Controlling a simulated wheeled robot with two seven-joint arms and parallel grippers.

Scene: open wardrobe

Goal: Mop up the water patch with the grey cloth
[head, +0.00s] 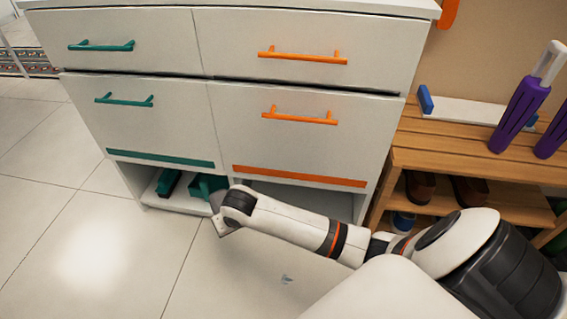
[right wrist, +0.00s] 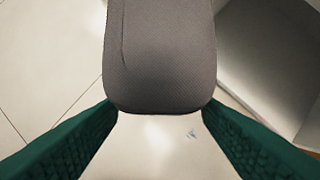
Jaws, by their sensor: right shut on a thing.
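The grey cloth (right wrist: 160,60) fills the upper middle of the right wrist view, a thick, rounded, woven piece. My right gripper (right wrist: 160,108) is shut on it, with a green finger on each side. In the head view the right arm reaches in from the right, and its gripper (head: 207,188) is by the open bottom of the cabinet. A small bluish mark (head: 286,280) lies on the pale floor below the forearm; it also shows in the right wrist view (right wrist: 192,134). It may be the water patch. My left gripper is out of view.
A white cabinet (head: 140,50) with green and orange handles stands behind the arm. A wooden rack (head: 430,155) with shoes and purple-handled things is at the right. The tiled floor (head: 60,215) at the left is clear, with a bright glare.

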